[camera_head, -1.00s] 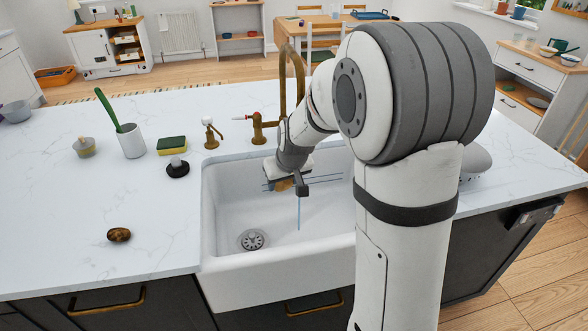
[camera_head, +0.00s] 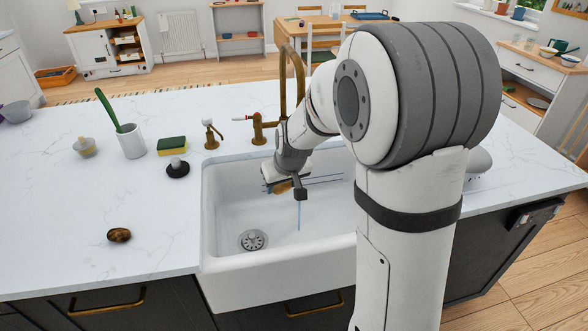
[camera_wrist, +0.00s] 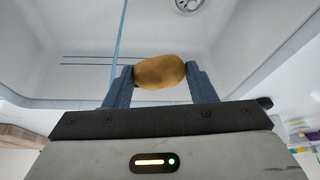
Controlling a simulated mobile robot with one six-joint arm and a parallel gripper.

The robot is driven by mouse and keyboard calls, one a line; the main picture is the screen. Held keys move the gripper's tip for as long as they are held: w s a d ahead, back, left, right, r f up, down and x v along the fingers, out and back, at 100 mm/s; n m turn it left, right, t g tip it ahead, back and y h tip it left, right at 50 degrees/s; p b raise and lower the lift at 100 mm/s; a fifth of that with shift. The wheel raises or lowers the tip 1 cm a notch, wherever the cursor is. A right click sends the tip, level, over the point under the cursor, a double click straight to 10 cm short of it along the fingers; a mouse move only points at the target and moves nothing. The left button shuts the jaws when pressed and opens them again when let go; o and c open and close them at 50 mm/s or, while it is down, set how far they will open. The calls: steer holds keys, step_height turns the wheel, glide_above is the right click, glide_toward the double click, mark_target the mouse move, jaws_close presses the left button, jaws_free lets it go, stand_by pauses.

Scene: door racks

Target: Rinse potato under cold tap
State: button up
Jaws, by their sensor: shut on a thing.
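My gripper (camera_head: 283,186) is low inside the white sink (camera_head: 228,290), below the brass tap (camera_head: 284,80). In the wrist view, the gripper (camera_wrist: 160,80) is shut on a yellow-brown potato (camera_wrist: 160,72), held between its two blue-grey fingers. The head view shows only part of this potato, the arm hiding the rest. A thin blue vertical line (camera_head: 299,214) hangs beside the gripper, apart from the potato in the wrist view; I cannot tell whether it is water. A brass handle with a red tip (camera_head: 240,118) and a white-topped brass handle (camera_head: 209,130) stand behind the sink.
A dark brown lump (camera_head: 119,235) lies on the white counter (camera_head: 60,210) left of the sink. A sponge (camera_head: 172,145), a black plug (camera_head: 178,168), a white cup with a green brush (camera_head: 131,142) and a small pot (camera_head: 85,148) stand behind it. The drain (camera_head: 253,240) is uncovered.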

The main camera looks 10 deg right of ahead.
mark_target(275, 190)
stand_by(0.4)
steer(key=shift+s+a+r+p, duration=0.45)
steer(key=shift+s+r, duration=0.1)
steer(key=shift+r, duration=0.1)
steer(key=shift+s+a+r+p, duration=0.35)
steer(key=shift+s+a+r, duration=0.05)
steer(key=shift+s+r, duration=0.2)
steer(key=shift+s+a+r+p, duration=0.45)
steer(key=shift+s+a+r, duration=0.3)
steer(key=shift+s, duration=0.1)
steer(key=shift+d, duration=0.1)
